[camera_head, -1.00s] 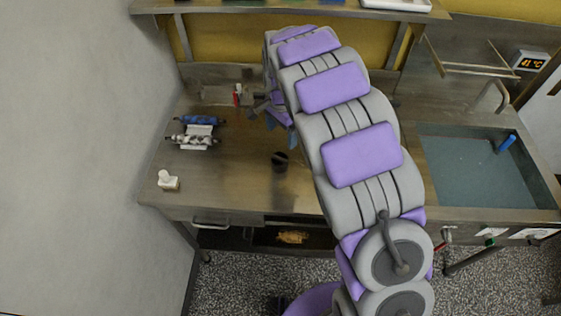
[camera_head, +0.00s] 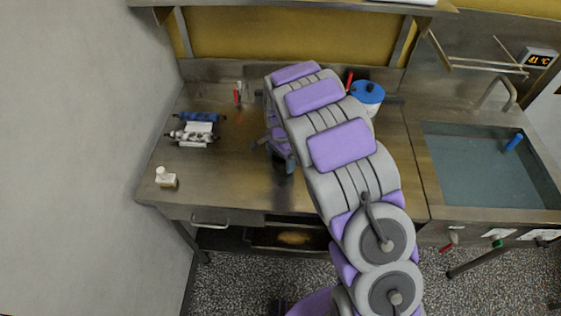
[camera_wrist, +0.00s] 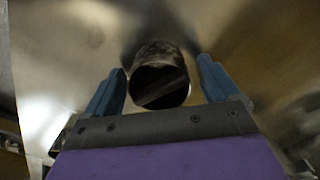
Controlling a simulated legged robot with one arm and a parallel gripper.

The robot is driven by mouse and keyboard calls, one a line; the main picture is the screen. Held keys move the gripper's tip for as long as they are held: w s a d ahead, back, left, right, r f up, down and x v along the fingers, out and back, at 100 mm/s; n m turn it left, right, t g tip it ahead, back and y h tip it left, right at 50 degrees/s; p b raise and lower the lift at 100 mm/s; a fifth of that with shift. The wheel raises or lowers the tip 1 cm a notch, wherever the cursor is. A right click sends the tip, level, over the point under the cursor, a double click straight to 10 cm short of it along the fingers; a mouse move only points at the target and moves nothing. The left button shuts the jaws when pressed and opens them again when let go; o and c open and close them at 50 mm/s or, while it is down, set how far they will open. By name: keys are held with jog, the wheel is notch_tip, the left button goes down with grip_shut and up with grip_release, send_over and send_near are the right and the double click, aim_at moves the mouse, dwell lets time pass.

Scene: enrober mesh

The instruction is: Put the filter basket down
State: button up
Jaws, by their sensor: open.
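The filter basket (camera_wrist: 158,84) appears to be the dark round metal cup on the steel worktop in the wrist view, with its open mouth showing a dark inside and a lighter band. My gripper (camera_wrist: 162,66) is open, with one blue finger at the left of the cup and one at the right. A gap shows between the cup and the right finger; the left finger is very close to it, and I cannot tell whether they touch. In the head view my gripper (camera_head: 281,158) is low over the middle of the worktop and mostly hides the cup.
The steel worktop (camera_head: 225,180) has free room at front left. A blue and white fitting (camera_head: 197,131) and a small white bottle (camera_head: 165,178) stand at left. A blue-lidded container (camera_head: 368,95) stands behind my arm. A water-filled sink (camera_head: 485,165) is at right.

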jog(key=shift+f, duration=0.45)
jog(key=shift+c, duration=0.4)
jog(key=c, duration=1.3)
jog(key=shift+o, duration=0.2)
jog(key=shift+r, duration=0.1)
